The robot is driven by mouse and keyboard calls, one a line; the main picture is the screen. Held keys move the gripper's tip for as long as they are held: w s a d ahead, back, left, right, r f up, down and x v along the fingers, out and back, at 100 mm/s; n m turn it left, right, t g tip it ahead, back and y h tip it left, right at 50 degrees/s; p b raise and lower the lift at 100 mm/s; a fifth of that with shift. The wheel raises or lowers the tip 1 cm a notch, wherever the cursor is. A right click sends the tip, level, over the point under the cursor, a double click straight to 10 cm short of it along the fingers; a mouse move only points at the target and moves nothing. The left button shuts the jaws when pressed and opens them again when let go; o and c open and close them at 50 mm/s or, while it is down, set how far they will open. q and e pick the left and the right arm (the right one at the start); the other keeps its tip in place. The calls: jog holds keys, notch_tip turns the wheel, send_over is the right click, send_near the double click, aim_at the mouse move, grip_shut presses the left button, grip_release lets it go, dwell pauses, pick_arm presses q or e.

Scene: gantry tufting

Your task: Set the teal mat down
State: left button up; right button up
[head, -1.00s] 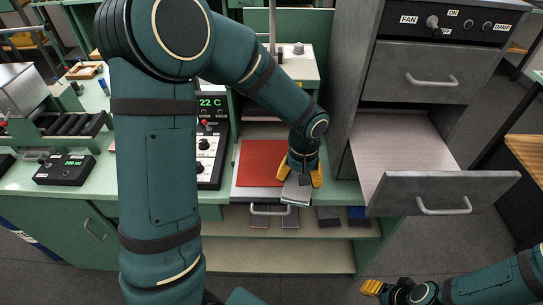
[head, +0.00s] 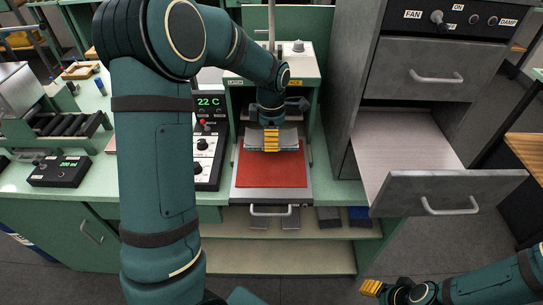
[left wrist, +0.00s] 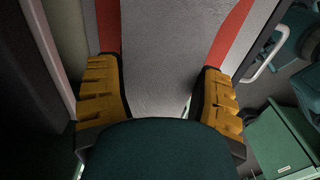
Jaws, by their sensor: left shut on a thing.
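My left gripper (head: 271,140) has its yellow fingers on a flat grey mat (head: 287,133) at the press, above the back part of a red mat (head: 271,170). In the left wrist view, the grey mat (left wrist: 165,50) spans between the two fingers of my left gripper (left wrist: 160,95), with red strips of the red mat (left wrist: 229,32) on both sides. The held mat looks grey, and I see no clearly teal mat. Whether it touches the red mat is unclear. My right gripper (head: 372,287) is low at the right, apart from everything; its fingers are too small to judge.
The red mat lies on a pulled-out tray with a handle (head: 270,211) under the press head (head: 298,62). Right of it stands a grey cabinet with an open, empty drawer (head: 408,145). A control box (head: 208,150) is left. Mats, including a blue one (head: 358,216), lie on the shelf below.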

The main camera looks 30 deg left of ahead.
aim_at(271, 159)
pick_arm(q)
jog(key=shift+f+b, duration=0.4)
jog(key=shift+f, duration=3)
jog(key=shift+f, duration=0.1)
jog(key=o, duration=1.1)
notch_tip(271, 159, up, 12)
jog(key=shift+r+p, duration=0.15)
jog(key=shift+p, duration=0.7)
